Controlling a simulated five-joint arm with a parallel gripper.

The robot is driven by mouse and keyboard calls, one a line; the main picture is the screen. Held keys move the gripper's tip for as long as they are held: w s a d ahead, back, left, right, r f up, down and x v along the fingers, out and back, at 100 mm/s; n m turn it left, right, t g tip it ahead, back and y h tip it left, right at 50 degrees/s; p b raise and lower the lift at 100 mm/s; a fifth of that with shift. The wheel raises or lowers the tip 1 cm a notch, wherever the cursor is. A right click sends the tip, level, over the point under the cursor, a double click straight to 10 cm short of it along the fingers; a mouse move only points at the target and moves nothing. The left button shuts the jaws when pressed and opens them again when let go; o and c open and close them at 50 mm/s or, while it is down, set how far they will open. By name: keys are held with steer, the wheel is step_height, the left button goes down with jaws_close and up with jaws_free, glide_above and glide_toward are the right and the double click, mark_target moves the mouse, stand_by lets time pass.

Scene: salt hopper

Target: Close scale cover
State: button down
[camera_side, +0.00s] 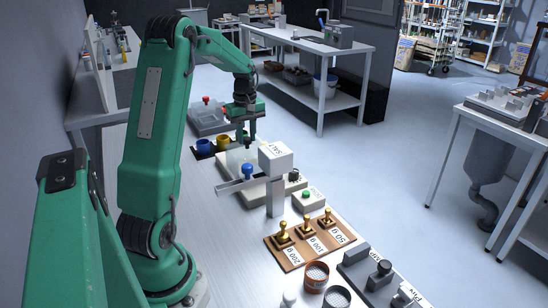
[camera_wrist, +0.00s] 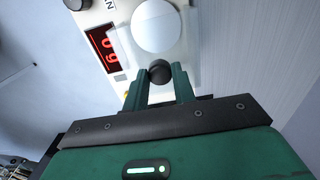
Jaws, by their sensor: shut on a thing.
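In the wrist view my gripper (camera_wrist: 160,82) is shut on a small dark round knob (camera_wrist: 159,70). A faint clear panel, seemingly the scale cover, shows around the knob and the round white pan (camera_wrist: 157,25); its full outline is hard to make out. The scale's red display (camera_wrist: 104,48) is beside the pan at the left. In the side view my gripper (camera_side: 246,138) points down behind the white salt hopper (camera_side: 276,158). The scale and cover are mostly hidden or too small to tell there.
A blue cup (camera_side: 203,147) and a yellow cup (camera_side: 223,142) stand left of my gripper. A blue knob (camera_side: 247,170) is close in front. A grey unit (camera_side: 208,120) stands behind.

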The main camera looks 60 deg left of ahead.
mark_target(252, 153)
steer(key=shift+d+r, duration=0.1)
steer(key=shift+d, duration=1.85)
steer(key=c, duration=1.1)
jaws_free()
steer(key=shift+c, duration=0.2)
step_height(252, 153, up, 8)
